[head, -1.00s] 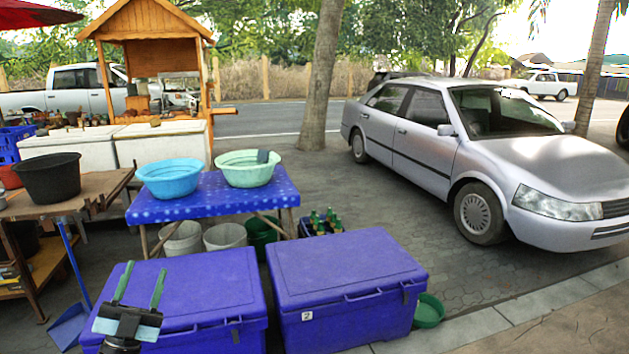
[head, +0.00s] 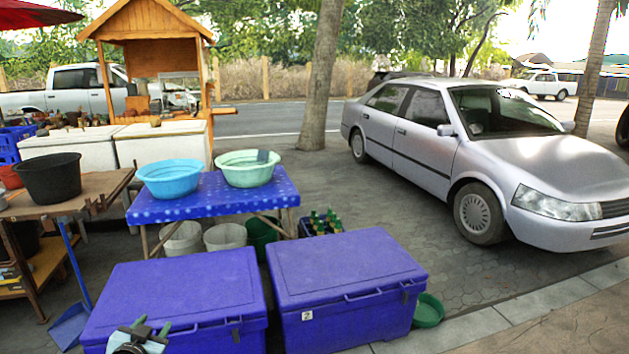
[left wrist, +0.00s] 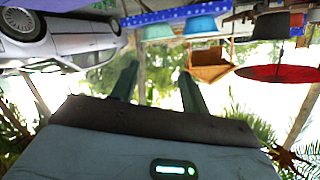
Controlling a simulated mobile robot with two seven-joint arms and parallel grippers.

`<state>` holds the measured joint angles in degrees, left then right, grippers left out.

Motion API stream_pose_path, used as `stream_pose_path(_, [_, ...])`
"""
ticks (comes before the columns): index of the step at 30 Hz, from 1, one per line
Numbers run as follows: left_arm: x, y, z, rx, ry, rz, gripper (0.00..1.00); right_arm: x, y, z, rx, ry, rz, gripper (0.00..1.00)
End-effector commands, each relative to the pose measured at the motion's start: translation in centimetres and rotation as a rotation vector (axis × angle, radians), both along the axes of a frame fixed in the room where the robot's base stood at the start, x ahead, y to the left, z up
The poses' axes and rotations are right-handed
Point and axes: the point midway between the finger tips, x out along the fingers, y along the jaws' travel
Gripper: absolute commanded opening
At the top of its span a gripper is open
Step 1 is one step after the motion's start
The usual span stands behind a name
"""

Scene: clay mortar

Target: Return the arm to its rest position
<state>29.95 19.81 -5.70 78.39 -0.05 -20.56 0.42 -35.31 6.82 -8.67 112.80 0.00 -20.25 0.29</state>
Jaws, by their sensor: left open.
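My left gripper (head: 152,328) is low in the head view, in front of the left blue cooler (head: 180,288). Its fingers are apart and nothing is between them. In the left wrist view the two green fingers (left wrist: 160,85) also stand apart and empty, and the scene there appears upside down. My right gripper is not in view.
A second blue cooler (head: 345,262) stands to the right. Behind them a blue table (head: 205,205) holds a blue basin (head: 169,179) and a pale green basin (head: 245,170). A wooden table (head: 95,192) bears a black tub (head: 52,180). A silver car (head: 470,150) is parked at right.

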Motion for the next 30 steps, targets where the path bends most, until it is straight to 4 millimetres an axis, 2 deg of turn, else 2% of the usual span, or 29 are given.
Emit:
stream_pose_path(1, [-1.5,-1.1,-2.2,-0.009,0.03,-0.014,0.45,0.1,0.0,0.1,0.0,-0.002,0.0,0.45])
stream_pose_path(5, [-4.4,-2.9,-5.4,-0.026,0.073,-0.037,0.45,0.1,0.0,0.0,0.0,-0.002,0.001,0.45])
stream_pose_path(8, [-7.3,-4.5,-8.1,-0.044,0.113,-0.057,0.45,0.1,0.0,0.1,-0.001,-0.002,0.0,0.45])
stream_pose_path(11, [-11.0,-6.3,-11.1,-0.068,0.162,-0.077,0.45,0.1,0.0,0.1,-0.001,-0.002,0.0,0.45])
stream_pose_path(15, [-17.6,-9.3,-15.1,-0.115,0.243,-0.105,0.45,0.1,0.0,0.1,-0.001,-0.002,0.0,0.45])
stream_pose_path(18, [-22.7,-11.4,-17.3,-0.153,0.302,-0.118,0.45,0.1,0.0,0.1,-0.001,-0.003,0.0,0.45])
stream_pose_path(24, [-33.0,-14.9,-19.8,-0.233,0.416,-0.127,0.45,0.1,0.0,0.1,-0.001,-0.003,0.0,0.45])
stream_pose_path(27, [-37.6,-16.3,-20.2,-0.27,0.466,-0.124,0.45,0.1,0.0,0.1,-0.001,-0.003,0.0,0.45])
stream_pose_path(30, [-41.1,-17.2,-20.1,-0.3,0.505,-0.118,0.45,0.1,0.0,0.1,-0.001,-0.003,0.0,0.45])
